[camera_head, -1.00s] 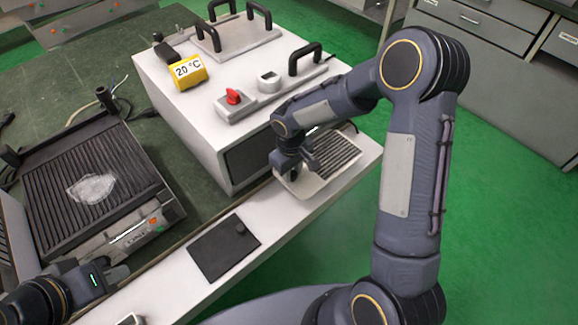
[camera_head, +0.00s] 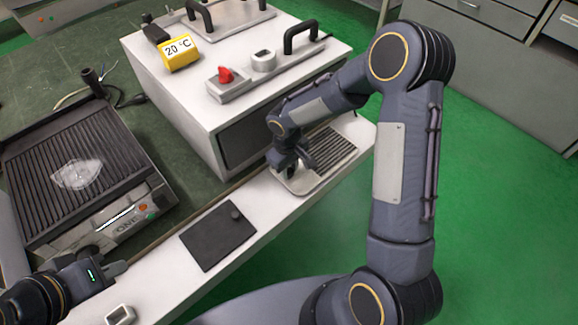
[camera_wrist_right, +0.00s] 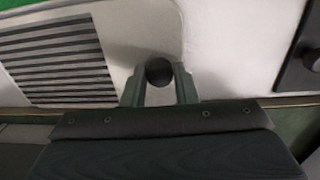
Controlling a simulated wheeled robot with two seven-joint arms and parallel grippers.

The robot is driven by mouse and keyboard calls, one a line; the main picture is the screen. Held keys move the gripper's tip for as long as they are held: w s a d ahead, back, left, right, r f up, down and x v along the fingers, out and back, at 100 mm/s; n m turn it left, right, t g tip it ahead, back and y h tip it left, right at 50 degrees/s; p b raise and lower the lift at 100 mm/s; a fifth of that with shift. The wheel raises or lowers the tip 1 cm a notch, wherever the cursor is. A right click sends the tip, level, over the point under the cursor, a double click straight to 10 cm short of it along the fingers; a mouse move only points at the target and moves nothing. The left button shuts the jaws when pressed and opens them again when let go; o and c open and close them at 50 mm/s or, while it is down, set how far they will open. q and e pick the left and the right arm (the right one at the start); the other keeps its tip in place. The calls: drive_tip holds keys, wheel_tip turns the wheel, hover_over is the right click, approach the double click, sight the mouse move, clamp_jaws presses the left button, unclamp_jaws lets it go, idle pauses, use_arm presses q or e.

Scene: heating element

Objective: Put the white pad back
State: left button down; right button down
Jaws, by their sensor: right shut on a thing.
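My right gripper (camera_head: 287,168) is low over the far right part of the white bench strip. In the right wrist view its two fingers (camera_wrist_right: 158,88) stand on either side of a dark round knob (camera_wrist_right: 159,71), shut on it. The knob is on a pale surface that looks like the white pad (camera_wrist_right: 140,30), beside a dark slatted grid (camera_wrist_right: 66,62). Whether the pad rests flat or is slightly raised cannot be told. My left gripper (camera_head: 117,268) is at the lower left, away from the pad; its opening is unclear.
A black pad with a knob (camera_head: 210,246) lies on the white strip, left of my right gripper. A white box with black handles (camera_head: 190,95) stands close behind. A ribbed hot plate (camera_head: 110,150) with a clear dish (camera_head: 76,174) is at left. A small device (camera_head: 120,315) lies in front.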

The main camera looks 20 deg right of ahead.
drive_tip(key=shift+f, duration=0.2)
idle(0.3)
drive_tip(key=c, duration=1.1)
unclamp_jaws()
drive_tip(key=shift+o, duration=0.2)
drive_tip(key=r, duration=0.7)
drive_tip(key=shift+a+r+p, duration=0.2)
drive_tip(key=shift+r+p, duration=0.1)
drive_tip(key=shift+r, duration=0.1)
drive_tip(key=shift+s+d+r, duration=0.1)
drive_tip(key=shift+r, duration=0.25)
drive_tip(key=s+d+r+m+t+y+p, duration=0.1)
drive_tip(key=s+r+p, duration=0.4)
drive_tip(key=s+r, duration=0.6)
drive_tip(key=s+d+r+m+t+y+p, duration=0.2)
drive_tip(key=s+r+m+t+y+p, duration=0.1)
drive_tip(key=s+r, duration=0.9)
drive_tip(key=r+m+t+p, duration=0.1)
drive_tip(key=m+p, duration=0.1)
drive_tip(key=p, duration=0.1)
drive_tip(key=shift+r, duration=0.35)
